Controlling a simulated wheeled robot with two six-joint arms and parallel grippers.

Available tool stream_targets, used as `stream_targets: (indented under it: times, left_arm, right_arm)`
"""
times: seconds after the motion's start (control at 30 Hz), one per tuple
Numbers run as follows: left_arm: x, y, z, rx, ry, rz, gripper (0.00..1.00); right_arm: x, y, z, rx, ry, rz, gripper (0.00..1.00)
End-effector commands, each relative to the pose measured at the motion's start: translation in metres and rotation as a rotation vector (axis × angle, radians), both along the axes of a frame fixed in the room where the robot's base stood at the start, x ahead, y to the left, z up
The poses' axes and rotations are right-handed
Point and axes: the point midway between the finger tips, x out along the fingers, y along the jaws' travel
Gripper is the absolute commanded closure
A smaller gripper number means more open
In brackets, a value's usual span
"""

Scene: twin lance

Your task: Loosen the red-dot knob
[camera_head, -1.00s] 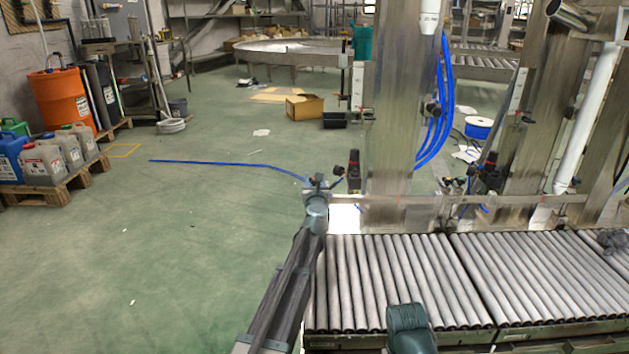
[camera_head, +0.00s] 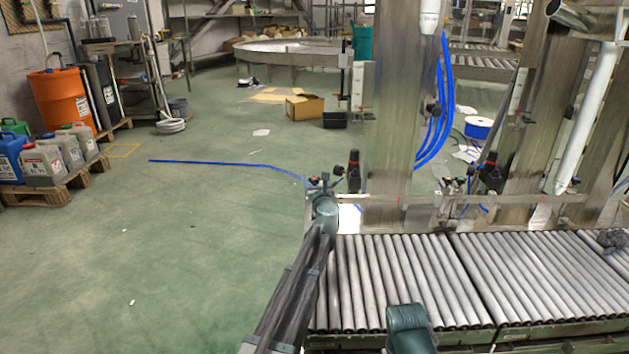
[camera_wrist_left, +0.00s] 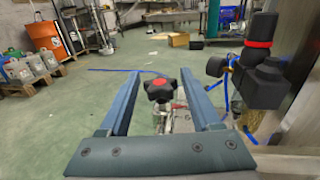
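The red-dot knob (camera_wrist_left: 160,87) is a black lobed knob with a red centre, on a metal fitting. In the left wrist view it lies between the two blue fingers of my left gripper (camera_wrist_left: 158,80), near the tips. The gripper is open, with a gap on both sides of the knob. I cannot tell whether the fingertips reach around it in depth. In the head view my left gripper (camera_head: 324,203) is at the left end of the metal rail, right by the small knob (camera_head: 314,181).
A black valve with a red ring (camera_wrist_left: 259,35) stands close to the right finger. A steel column (camera_head: 388,130) and blue hoses (camera_head: 436,120) are to the right. A roller conveyor (camera_head: 400,280) lies in front.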

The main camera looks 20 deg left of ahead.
Motion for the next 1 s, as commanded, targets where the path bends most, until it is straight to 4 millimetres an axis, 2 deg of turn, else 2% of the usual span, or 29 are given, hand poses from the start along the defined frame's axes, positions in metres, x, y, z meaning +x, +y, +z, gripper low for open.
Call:
stream_targets:
  times: [0.3, 0.43, 0.8, 1.0]
  left_arm:
    - [0.000, 0.000, 0.000, 0.000, 0.000, -0.001, 0.25]
    - [-0.009, -0.004, 0.000, 0.000, 0.000, -0.001, 0.25]
    - [-0.079, -0.037, 0.000, 0.000, 0.000, -0.003, 0.25]
    - [-0.108, -0.052, 0.000, 0.000, 0.000, -0.002, 0.25]
  right_arm:
    - [0.000, 0.000, 0.000, 0.000, 0.000, 0.000, 1.00]
    - [0.000, 0.000, 0.000, 0.000, 0.000, 0.000, 1.00]
    - [0.000, 0.000, 0.000, 0.000, 0.000, 0.000, 1.00]
    - [0.000, 0.000, 0.000, 0.000, 0.000, 0.000, 1.00]
